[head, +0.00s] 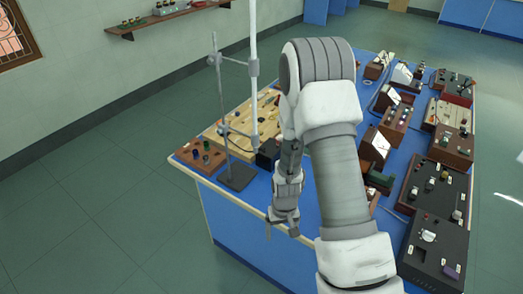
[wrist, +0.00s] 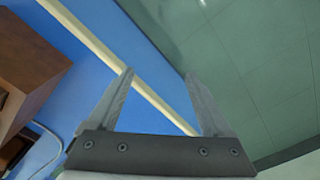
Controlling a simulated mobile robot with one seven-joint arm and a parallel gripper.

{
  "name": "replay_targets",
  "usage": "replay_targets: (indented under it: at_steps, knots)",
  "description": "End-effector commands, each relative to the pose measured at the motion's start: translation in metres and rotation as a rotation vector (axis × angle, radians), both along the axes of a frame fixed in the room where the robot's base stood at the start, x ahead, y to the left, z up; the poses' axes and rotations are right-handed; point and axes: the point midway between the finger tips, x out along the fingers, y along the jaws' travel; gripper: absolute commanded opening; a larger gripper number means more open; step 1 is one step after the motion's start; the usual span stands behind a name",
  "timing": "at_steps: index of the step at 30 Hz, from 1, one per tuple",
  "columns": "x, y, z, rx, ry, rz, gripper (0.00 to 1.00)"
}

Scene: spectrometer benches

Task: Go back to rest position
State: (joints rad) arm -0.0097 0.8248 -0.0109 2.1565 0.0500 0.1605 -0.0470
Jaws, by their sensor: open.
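My gripper (head: 283,228) hangs down at the near left edge of the blue-topped bench (head: 312,192) in the head view. My arm reaches over the bench, bent at the elbow, and hides part of its middle. In the wrist view my gripper (wrist: 159,73) has its two fingers apart with nothing between them. Behind them run the bench's pale edge strip, its blue top and the green tiled floor. The gripper holds nothing.
A stand with a dark base (head: 237,177) and tall rod is left of my gripper. A wooden board (head: 235,128) and a small brown box (head: 197,157) lie near it. Several instrument boxes (head: 435,195) fill the right side. Open floor (head: 110,200) lies to the left.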

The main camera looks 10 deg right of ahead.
Motion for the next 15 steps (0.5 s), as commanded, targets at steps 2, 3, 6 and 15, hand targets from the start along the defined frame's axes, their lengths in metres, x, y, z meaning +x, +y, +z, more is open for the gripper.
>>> replay_targets:
  at_steps: [2,3,6,15]
  knots:
    - [0.000,0.000,0.000,0.000,0.000,0.000,0.84]
    - [0.001,0.000,0.002,0.000,-0.002,0.000,0.84]
    - [0.005,0.000,0.013,0.001,-0.014,0.000,0.84]
    - [0.019,0.002,0.112,0.008,-0.106,0.001,0.84]
